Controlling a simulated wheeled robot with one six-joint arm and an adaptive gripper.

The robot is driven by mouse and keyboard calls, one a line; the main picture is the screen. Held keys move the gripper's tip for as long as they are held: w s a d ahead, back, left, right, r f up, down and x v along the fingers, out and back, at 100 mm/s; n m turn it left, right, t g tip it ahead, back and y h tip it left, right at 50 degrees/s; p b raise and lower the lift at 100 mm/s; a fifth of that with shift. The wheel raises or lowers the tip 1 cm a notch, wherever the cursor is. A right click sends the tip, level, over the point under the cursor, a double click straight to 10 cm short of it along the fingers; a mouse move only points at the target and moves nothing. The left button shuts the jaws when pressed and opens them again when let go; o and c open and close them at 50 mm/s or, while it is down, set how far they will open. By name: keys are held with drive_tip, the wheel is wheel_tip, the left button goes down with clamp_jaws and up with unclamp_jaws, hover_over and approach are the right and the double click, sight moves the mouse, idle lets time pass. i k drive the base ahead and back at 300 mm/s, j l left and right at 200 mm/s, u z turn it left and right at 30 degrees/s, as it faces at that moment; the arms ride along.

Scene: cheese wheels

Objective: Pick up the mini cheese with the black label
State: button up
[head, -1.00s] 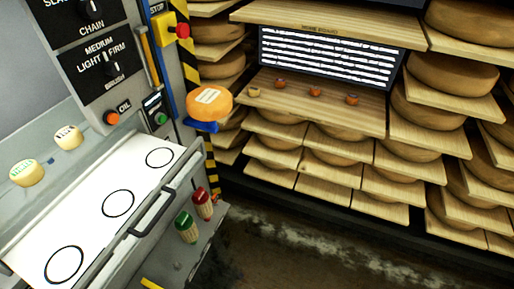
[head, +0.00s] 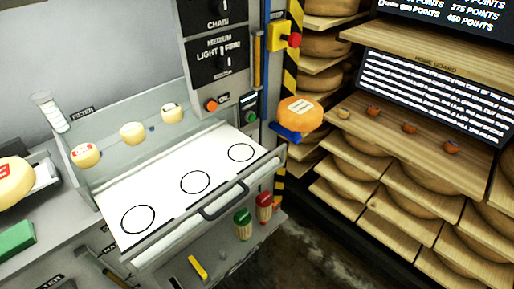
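Three small pale-yellow cheeses sit in a row on the ledge behind the white tray with circles. The right one, the mini cheese with the black label (head: 172,114), has a small dark mark on its top. The middle mini cheese (head: 132,134) has a label too faint to read now; it looked green earlier. The left mini cheese (head: 85,155) has a red label. My gripper is not in view.
The white tray (head: 168,186) with three empty circles has a dark handle (head: 224,201) in front. An orange cheese (head: 301,112) rests on a blue holder. Green (head: 242,224) and red (head: 264,207) shakers stand below. Wooden shelves (head: 400,165) hold cheese wheels at right.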

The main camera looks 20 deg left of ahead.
sight(171, 114)
drive_tip(key=u, duration=1.25)
